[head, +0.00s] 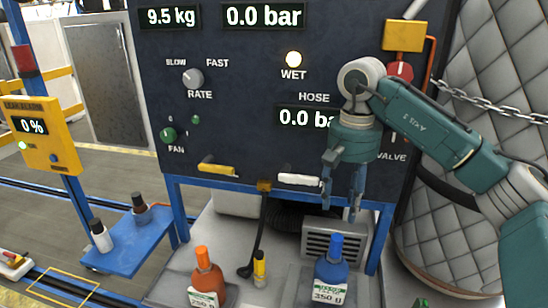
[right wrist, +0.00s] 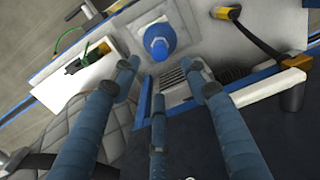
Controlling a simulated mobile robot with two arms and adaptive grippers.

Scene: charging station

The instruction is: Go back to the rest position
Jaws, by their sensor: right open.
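My right gripper (head: 341,200) hangs fingers down in front of the lower right part of the dark control panel (head: 235,110). Its fingers are apart with nothing between them. It is above the blue bottle (head: 330,268) and apart from it. In the right wrist view the spread fingers of my right gripper (right wrist: 160,72) point towards the blue bottle (right wrist: 160,42), which stands beyond their tips. My right arm comes in from the right edge. My left gripper is not in view.
A white handle (head: 298,180) and a yellow handle (head: 219,170) jut from the panel. A chain (head: 500,106) hangs before a quilted tank (head: 500,50) near my right arm.

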